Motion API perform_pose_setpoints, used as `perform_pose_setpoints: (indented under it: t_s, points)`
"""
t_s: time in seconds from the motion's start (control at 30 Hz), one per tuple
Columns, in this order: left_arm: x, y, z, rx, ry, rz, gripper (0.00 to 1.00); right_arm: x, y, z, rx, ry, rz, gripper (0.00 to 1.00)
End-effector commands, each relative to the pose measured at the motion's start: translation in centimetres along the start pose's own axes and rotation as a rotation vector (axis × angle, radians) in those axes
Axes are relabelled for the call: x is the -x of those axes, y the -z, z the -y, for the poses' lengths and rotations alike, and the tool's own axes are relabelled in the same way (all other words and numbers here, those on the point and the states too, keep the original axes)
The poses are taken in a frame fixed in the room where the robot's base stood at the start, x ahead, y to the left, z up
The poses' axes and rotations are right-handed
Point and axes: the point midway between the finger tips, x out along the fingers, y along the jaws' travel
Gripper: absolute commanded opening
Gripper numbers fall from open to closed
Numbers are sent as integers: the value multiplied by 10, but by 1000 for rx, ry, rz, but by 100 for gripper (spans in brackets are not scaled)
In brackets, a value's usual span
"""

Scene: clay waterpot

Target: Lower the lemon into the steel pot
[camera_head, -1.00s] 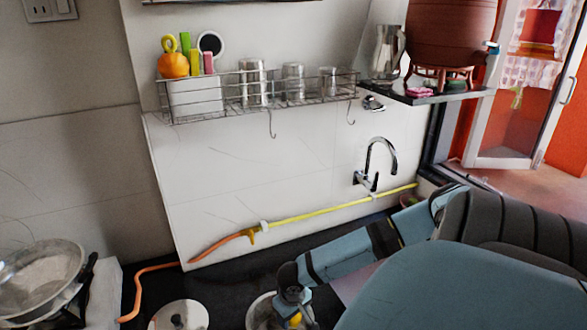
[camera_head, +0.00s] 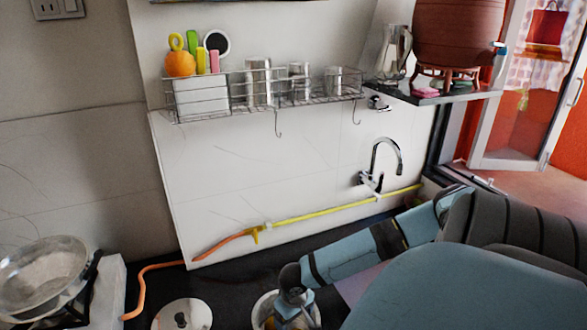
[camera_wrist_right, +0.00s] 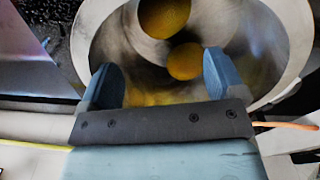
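The steel pot (camera_head: 260,303) stands on the dark counter at the bottom of the head view. In the right wrist view I look into its shiny interior (camera_wrist_right: 245,40). Two yellow round shapes show inside: the lemon (camera_wrist_right: 185,62) and another (camera_wrist_right: 165,15) above it; one may be a reflection, and I cannot tell surely which. My right gripper (camera_wrist_right: 158,68) is over the pot, its two fingers wide apart. The lower yellow shape lies beyond the fingertips, with no finger visibly gripping it. In the head view my wrist hides much of the pot. My left gripper is not in view.
A round lid (camera_head: 183,316) lies left of the pot. A metal pan (camera_head: 40,270) sits on the stove at far left. A yellow and orange hose (camera_head: 300,217) runs along the wall below the tap (camera_head: 378,165). A wire rack (camera_head: 265,95) hangs above.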

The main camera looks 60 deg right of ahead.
Motion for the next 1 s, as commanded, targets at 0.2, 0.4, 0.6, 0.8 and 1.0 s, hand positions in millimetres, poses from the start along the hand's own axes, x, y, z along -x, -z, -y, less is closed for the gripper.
perform_pose_setpoints:
  t_s: [0.2, 0.4, 0.6, 0.8, 1.0]
  points:
    - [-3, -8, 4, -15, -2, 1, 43, 35, -14, 4, 2, -6, 14, 87]
    - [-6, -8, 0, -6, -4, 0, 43, 89, -12, 8, 3, -10, -2, 87]
    - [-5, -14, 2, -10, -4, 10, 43, 129, -11, 12, 2, -15, -15, 87]
    - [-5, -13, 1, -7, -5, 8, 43, 147, -11, 13, 1, -16, -18, 87]
    - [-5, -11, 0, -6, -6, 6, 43, 150, -11, 14, 1, -16, -18, 87]
